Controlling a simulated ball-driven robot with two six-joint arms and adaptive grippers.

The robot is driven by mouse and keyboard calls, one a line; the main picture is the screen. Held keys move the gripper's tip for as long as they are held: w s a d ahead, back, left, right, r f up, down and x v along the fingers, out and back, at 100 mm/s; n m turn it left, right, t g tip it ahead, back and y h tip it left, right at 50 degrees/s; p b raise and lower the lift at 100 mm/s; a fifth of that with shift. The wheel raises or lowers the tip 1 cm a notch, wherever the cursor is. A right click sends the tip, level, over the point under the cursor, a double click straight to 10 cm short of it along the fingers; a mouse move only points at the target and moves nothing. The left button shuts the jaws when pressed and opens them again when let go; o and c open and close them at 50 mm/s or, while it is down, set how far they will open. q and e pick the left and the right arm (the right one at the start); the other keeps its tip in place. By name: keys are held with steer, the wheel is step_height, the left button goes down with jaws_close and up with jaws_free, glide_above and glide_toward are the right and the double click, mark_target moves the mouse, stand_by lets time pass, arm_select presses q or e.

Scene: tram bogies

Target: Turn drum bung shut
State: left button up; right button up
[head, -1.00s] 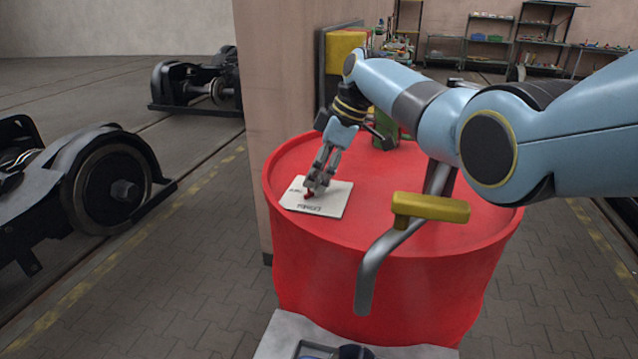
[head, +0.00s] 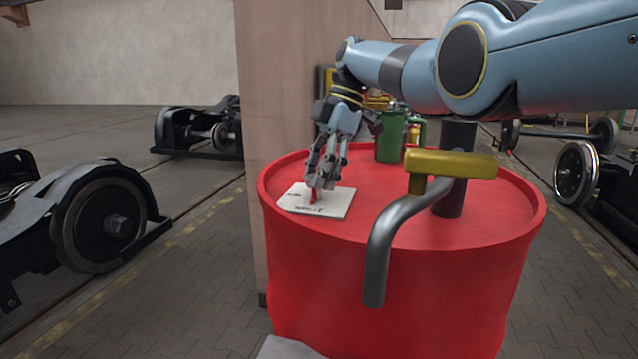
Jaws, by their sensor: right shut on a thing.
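The large red drum (head: 400,285) stands in front of me. A white plate with printed letters (head: 333,204) lies on the left of its top. A small red piece (head: 313,197), which looks like the bung's grip, stands up from the plate. My right gripper (head: 322,184) points down over the plate, shut on this red piece. Its fingers hide most of the piece, and I cannot tell how far the bung is turned. My left gripper is out of view.
A green container (head: 390,137) stands at the back of the top. A beige pillar (head: 268,90) is close behind left. Wheeled bogies (head: 105,220) stand on both sides.

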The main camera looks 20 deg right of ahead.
stand_by(0.4)
steer(key=o, duration=1.1)
steer(key=shift+o, duration=0.2)
steer(key=v, duration=0.7)
steer(key=shift+r, duration=0.15)
